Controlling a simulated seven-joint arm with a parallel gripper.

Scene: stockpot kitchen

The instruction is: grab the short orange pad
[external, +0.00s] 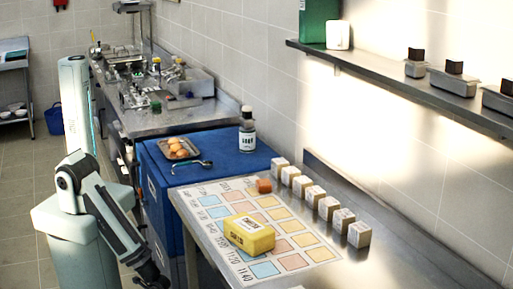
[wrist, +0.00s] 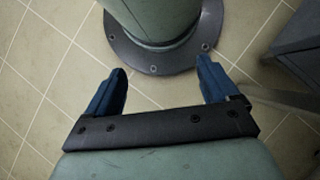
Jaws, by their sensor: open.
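A small orange pad (external: 264,186) lies on the printed chart sheet (external: 207,193), near its far edge on the metal counter. A larger yellow block (external: 249,234) with a printed label lies nearer on the same sheet. My gripper (wrist: 162,88) is open and empty in the wrist view, its two blue fingers wide apart above the tiled floor. In the external view my arm hangs low at the left of the counter, and its end is at the bottom edge. The pad does not show in the wrist view.
A row of several small labelled boxes (external: 329,208) stands right of the sheet. A wall shelf (external: 396,77) hangs above the counter's right side.

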